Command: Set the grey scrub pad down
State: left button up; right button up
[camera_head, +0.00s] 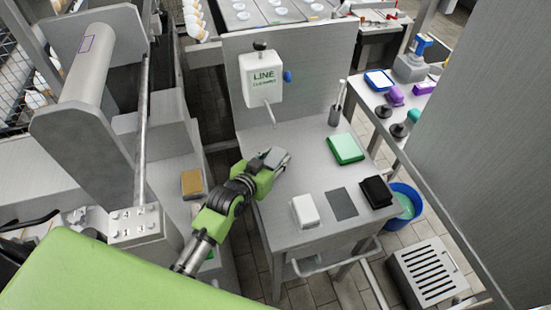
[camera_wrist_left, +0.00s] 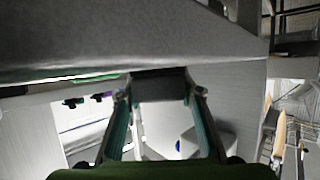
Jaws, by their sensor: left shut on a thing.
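My left gripper (camera_head: 272,160) is shut on the grey scrub pad (camera_head: 275,155) over the left part of the steel table (camera_head: 290,183). In the left wrist view, the pad (camera_wrist_left: 160,84) shows as a dark grey block between the two fingertips (camera_wrist_left: 155,97). I cannot tell whether the pad touches the tabletop. A flat dark grey square (camera_head: 341,203) lies on the table to the right of the gripper, with nothing on it. My right gripper is not in view.
A white block (camera_head: 305,210) and a black pad (camera_head: 376,192) flank the dark square. A green pad (camera_head: 345,148) lies behind it. A white dispenser (camera_head: 262,78) hangs on the back panel, its spout near my gripper. A blue bucket (camera_head: 406,205) stands right of the table.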

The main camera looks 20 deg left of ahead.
pick_arm(q)
jog(key=shift+s, duration=0.15)
jog(key=o, duration=0.8)
jog(key=shift+f, duration=0.1)
jog(key=v, duration=1.2)
